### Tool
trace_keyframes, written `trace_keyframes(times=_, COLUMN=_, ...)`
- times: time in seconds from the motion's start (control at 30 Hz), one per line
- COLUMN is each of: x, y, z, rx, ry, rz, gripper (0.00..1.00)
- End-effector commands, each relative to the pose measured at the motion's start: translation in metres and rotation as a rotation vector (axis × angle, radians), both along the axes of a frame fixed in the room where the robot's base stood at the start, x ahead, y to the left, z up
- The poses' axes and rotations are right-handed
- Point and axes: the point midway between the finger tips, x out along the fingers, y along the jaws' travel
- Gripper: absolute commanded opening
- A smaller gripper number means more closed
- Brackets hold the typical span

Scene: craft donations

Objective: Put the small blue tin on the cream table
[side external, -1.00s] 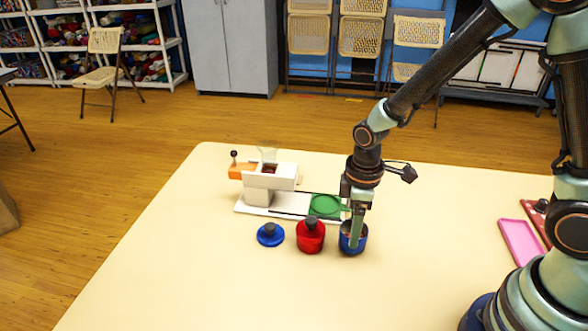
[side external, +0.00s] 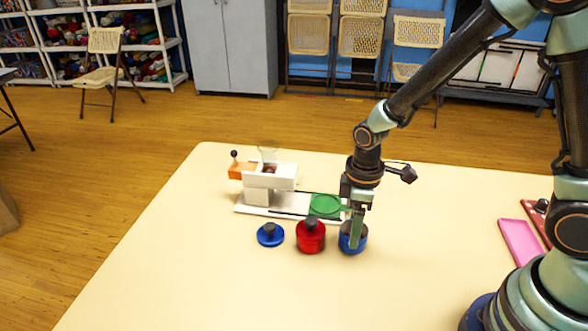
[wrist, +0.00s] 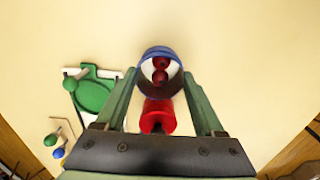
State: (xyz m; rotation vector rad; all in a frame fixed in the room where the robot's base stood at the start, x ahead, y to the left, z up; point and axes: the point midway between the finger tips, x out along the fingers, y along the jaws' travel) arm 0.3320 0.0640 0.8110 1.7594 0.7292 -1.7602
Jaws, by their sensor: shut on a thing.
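The small blue tin (side external: 356,246) is at the right end of a row on the cream table (side external: 240,290). In the wrist view the tin (wrist: 146,52) is open at the top, with a pale inside and red round things in it. My gripper (side external: 354,238) points down with one finger in front of the tin. In the wrist view my gripper (wrist: 160,82) has a finger on each side of it and is shut on it. I cannot tell whether the tin touches the table.
A red tin (side external: 311,238) with a dark knob stands close left of the blue tin, and a blue lid (side external: 270,236) lies further left. Behind are a white device (side external: 270,178) and a green round plate (side external: 325,205). A pink tray (side external: 519,242) lies right. The front table is clear.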

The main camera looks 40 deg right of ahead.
Motion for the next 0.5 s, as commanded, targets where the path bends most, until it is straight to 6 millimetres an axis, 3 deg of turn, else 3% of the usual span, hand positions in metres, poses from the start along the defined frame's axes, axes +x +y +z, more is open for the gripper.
trace_keyframes(times=0.5, x=0.000, y=0.000, z=-0.011, rx=0.000, ry=0.000, rz=0.000, gripper=0.35)
